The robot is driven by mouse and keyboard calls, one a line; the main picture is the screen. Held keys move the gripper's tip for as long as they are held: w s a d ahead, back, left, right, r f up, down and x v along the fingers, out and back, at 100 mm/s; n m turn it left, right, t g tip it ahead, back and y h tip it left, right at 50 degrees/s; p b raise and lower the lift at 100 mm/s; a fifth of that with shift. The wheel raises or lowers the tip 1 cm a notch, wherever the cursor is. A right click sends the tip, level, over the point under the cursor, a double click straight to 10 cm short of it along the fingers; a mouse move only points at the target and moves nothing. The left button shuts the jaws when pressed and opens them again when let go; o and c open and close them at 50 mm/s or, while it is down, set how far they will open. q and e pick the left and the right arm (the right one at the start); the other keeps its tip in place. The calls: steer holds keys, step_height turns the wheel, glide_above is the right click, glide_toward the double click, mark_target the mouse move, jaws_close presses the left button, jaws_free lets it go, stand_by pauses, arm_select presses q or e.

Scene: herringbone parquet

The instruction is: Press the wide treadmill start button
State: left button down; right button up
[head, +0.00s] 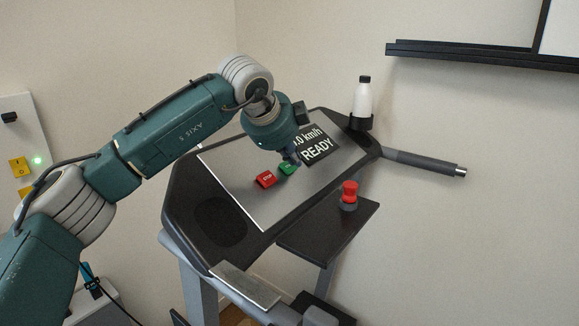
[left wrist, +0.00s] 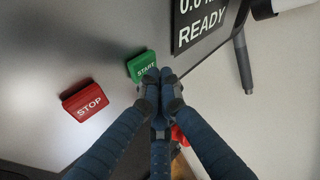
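The wide green START button (head: 286,169) sits on the sloped grey panel of the treadmill console (head: 228,170), partly hidden behind my gripper in the head view. It also shows in the left wrist view (left wrist: 139,64), just left of my fingertips. My left gripper (head: 292,159) is at the button, its fingers together and empty. In the left wrist view the closed fingertips (left wrist: 160,76) overlap the button's lower right edge; I cannot tell whether they touch it. The display (head: 318,148) reads READY. My right gripper is out of view.
A red STOP button (head: 265,179) is left of START. A red knob (head: 349,190) stands on a dark shelf right of the panel. A white bottle (head: 363,99) stands in a holder at the console's back corner. A grey handlebar (head: 428,163) extends right.

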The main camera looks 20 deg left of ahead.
arm_select(q)
steer(key=shift+a+f+b, duration=0.25)
steer(key=shift+f+b, duration=0.1)
steer(key=shift+b, duration=0.05)
stand_by(0.4)
steer(key=shift+s+d+r, duration=0.1)
steer(key=shift+d+r, duration=0.3)
steer(key=shift+r, duration=0.3)
steer(key=shift+s+d+r+p, duration=0.2)
steer(key=shift+d+r, duration=0.2)
steer(key=shift+r, duration=0.3)
steer(key=shift+s+d+r+p, duration=0.15)
steer(key=shift+d+r+p, duration=0.1)
steer(key=shift+d+r, duration=0.35)
steer(key=shift+s+d+r+p, duration=0.15)
steer(key=shift+d+r+p, duration=0.1)
steer(key=shift+r, duration=0.55)
